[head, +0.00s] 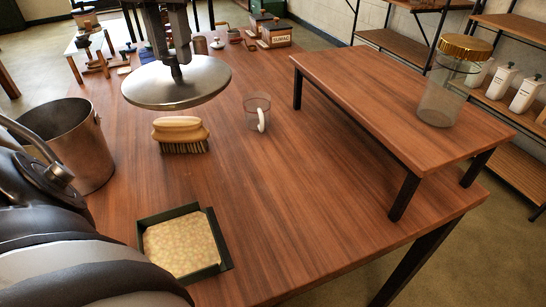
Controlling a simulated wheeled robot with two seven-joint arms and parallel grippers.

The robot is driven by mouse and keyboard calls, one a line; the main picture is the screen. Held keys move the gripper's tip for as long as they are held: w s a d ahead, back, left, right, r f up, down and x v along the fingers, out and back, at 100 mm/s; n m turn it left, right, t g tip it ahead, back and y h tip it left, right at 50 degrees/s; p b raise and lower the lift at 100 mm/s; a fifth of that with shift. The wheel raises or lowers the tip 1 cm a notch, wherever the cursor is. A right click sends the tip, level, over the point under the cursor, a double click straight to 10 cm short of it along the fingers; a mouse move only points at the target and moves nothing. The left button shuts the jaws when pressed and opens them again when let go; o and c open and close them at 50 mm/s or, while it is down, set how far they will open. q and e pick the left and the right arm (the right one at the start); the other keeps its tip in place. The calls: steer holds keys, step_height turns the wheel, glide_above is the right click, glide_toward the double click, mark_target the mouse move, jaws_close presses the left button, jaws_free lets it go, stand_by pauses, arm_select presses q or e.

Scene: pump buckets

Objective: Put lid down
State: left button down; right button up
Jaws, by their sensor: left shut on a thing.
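A round grey metal lid (176,88) hangs level above the wooden table in the head view. My left gripper (180,60) reaches down from the top and is shut on the lid's top, hiding its knob. A metal bucket (75,150) stands at the left, partly hidden by my dark arm; its top looks open. The lid is to the right of the bucket and apart from it. My right gripper is not in view.
A scrub brush (181,131) lies below the lid in the picture, with a clear cup (257,112) to its right. A dark square tray (150,217) sits near the front. A raised wooden stand (380,95) bears a gold-capped jar (440,105). The table's right front is clear.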

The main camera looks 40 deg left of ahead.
arm_select(q)
steer(key=shift+w+d+f, duration=0.1)
steer(key=shift+w+f, duration=0.15)
steer(key=shift+w, duration=0.15)
steer(key=w+d+f, duration=0.3)
steer(key=w+f, duration=0.9)
steer(key=shift+w+d+f+p, duration=0.15)
steer(key=shift+w+f+p, duration=0.15)
steer(key=shift+w+p, duration=0.05)
steer(key=shift+f+b, duration=0.6)
steer(key=shift+b, duration=0.15)
